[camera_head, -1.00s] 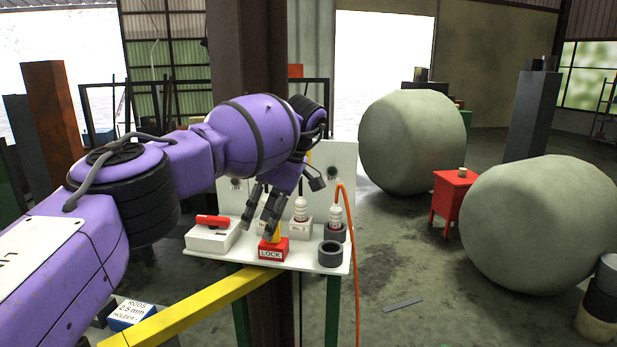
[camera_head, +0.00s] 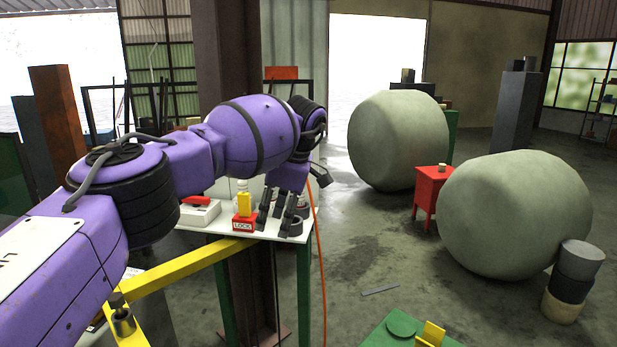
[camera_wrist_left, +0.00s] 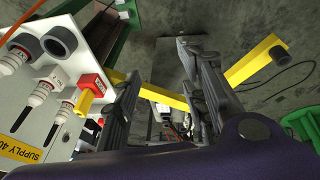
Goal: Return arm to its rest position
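My purple left arm (camera_head: 240,135) reaches in from the left, out over the white table (camera_head: 221,224). Its dark left gripper (camera_head: 276,214) hangs fingers-down near the table's right end, right of the red LOCK box (camera_head: 243,224), which has a yellow piece (camera_head: 244,204) in it. In the left wrist view the fingers (camera_wrist_left: 162,88) stand apart with nothing held between them. There, the red and yellow lock part (camera_wrist_left: 90,93) is left of the fingers, apart from them. The arm covers part of the table's back panel. My right gripper is not in view.
A yellow beam (camera_head: 190,275) passes in front and an orange hose (camera_head: 319,260) hangs at right. A green surface (camera_head: 385,335) is at bottom. Large round tanks (camera_head: 515,215) and a red stand (camera_head: 428,192) are to the right.

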